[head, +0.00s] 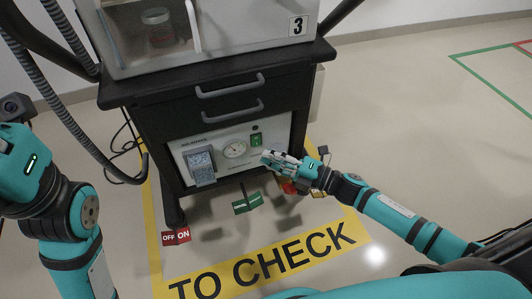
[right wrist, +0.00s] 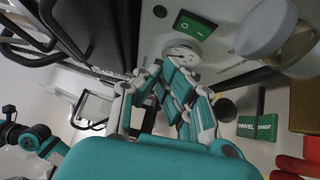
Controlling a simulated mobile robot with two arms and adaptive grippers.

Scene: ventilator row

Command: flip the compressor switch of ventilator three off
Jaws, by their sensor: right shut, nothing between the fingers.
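Ventilator three stands on a black cart, with a "3" label (head: 298,26) on its upper body. The compressor panel (head: 222,170) is low on the cart's front. Its small green switch (head: 256,140) is at the upper right; in the right wrist view the green switch (right wrist: 193,25) shows O and I marks, but I cannot tell which side is pressed. My right gripper (head: 265,157) is shut and empty, just below the switch in the head view. Its fingers (right wrist: 178,72) are close to the panel; I cannot tell whether they touch it. My left arm shows at the left, its fingers out of view.
Two drawer handles (head: 230,87) stick out above. A red OFF/ON tag (head: 176,236) and a green tag (head: 247,201) show low by the cart. Open floor lies to the right.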

